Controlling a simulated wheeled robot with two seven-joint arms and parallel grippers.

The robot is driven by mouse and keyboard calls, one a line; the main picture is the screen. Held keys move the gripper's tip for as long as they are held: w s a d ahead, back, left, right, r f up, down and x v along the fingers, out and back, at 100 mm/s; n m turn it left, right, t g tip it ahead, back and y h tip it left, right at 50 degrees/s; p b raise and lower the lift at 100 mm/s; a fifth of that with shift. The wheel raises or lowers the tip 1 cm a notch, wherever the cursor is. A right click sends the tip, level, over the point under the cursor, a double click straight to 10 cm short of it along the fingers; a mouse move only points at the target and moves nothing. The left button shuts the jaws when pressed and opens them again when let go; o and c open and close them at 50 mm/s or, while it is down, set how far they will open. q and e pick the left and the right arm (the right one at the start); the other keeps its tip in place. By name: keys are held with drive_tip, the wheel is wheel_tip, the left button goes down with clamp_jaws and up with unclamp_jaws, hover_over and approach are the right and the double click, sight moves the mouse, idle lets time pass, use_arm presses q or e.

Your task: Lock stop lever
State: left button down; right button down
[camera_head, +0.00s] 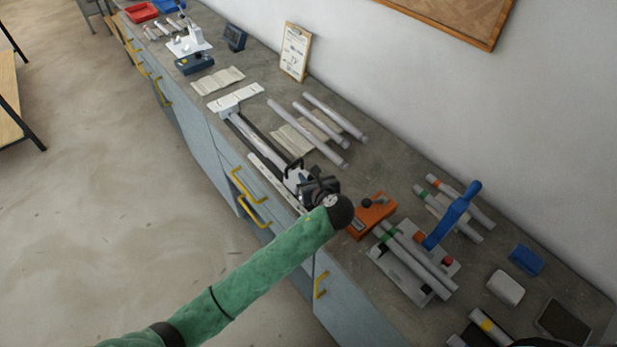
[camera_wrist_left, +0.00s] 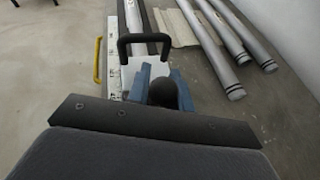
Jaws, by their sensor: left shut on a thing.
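The long jig rail (camera_head: 252,138) lies along the bench, with a white scale strip (camera_wrist_left: 114,50) beside it in the left wrist view. My left gripper (camera_head: 304,184) is over the near end of the rail. In the left wrist view, its blue fingers (camera_wrist_left: 160,88) are shut on a round black knob (camera_wrist_left: 163,93), which I take to be the stop lever's. A black U-shaped handle (camera_wrist_left: 143,42) stands just beyond the fingers across the rail. The lever's body and its angle are hidden under the gripper. My right gripper is not in view.
An orange block (camera_head: 372,216) with a dark knob sits right of my left wrist. Beyond it are a grey fixture with tubes (camera_head: 415,262) and a blue upright handle (camera_head: 455,213). Loose grey tubes (camera_head: 318,132) lie behind the rail. Yellow drawer pulls (camera_head: 248,186) line the bench front.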

use_arm(q)
drive_tip(key=shift+a, duration=0.1)
drive_tip(key=shift+s+a+f+n+t+h+b, duration=0.15)
drive_tip(key=shift+s+a+n+t+h+b, duration=0.2)
drive_tip(key=shift+n+t+b, duration=0.35)
drive_tip(key=n+b, duration=0.1)
drive_tip(key=a+n+t+h+b, duration=0.1)
drive_tip(key=shift+s+a+f+n+b, duration=0.1)
drive_tip(key=shift+s+f+n+b, duration=0.05)
drive_tip(key=shift+s+n+b, duration=0.2)
drive_tip(key=shift+s+a+n+t+b, duration=0.15)
drive_tip(key=shift+n+t+b, duration=0.25)
drive_tip(key=shift+b, duration=0.1)
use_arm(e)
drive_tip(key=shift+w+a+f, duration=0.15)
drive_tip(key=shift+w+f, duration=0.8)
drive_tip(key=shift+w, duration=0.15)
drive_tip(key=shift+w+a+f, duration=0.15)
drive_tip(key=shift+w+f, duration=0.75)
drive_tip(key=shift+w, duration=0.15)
use_arm(q)
drive_tip(key=c, duration=1.5)
unclamp_jaws()
